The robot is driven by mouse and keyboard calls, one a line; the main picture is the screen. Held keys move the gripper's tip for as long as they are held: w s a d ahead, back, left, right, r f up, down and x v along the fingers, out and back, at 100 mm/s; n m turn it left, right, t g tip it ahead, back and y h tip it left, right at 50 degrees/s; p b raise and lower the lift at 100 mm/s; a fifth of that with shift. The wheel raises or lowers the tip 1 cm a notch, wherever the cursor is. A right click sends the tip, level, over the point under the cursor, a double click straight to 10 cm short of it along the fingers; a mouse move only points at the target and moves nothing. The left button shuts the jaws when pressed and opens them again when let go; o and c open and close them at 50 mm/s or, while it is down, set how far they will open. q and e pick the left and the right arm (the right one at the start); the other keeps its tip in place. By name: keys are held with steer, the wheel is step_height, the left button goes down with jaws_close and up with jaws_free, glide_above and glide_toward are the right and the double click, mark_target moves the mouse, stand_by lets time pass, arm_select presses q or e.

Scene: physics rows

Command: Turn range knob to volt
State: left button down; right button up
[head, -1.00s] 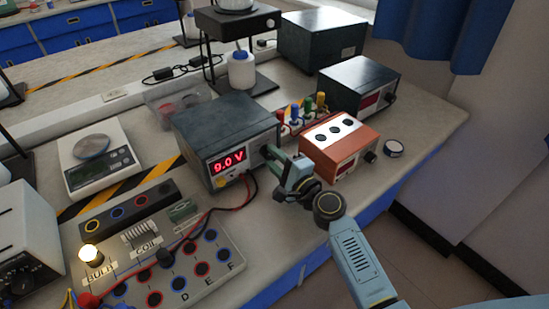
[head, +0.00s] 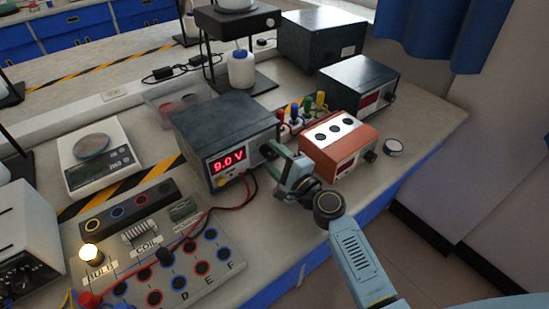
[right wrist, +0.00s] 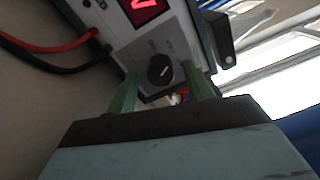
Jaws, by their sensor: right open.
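A dark power supply (head: 222,135) with a red 9.0 V display (head: 229,160) stands on the bench. In the right wrist view, its black round knob (right wrist: 160,70) with a white pointer line sits on the grey front panel below the display (right wrist: 145,8). The small marks around the knob are too blurred to read. My right gripper (head: 277,167) is at the right end of that panel. Its two green fingers are open and lie on either side of the knob in the right wrist view; I cannot tell whether they touch it. My left gripper is not in view.
An orange box (head: 340,146) with a display and a dark knob stands right of my right gripper. Red and black leads (head: 236,203) hang from the supply's front towards the circuit board (head: 190,280). A scale (head: 97,162) stands at the left. A small round item (head: 393,147) lies at the right.

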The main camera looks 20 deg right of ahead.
steer(key=b+v, duration=0.1)
steer(key=v, duration=1.1)
steer(key=shift+s+d, duration=0.1)
steer(key=shift+s, duration=0.15)
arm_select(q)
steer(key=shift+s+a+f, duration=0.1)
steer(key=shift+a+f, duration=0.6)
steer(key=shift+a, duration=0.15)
arm_select(e)
steer(key=shift+s+d, duration=0.15)
steer(key=shift+s, duration=0.25)
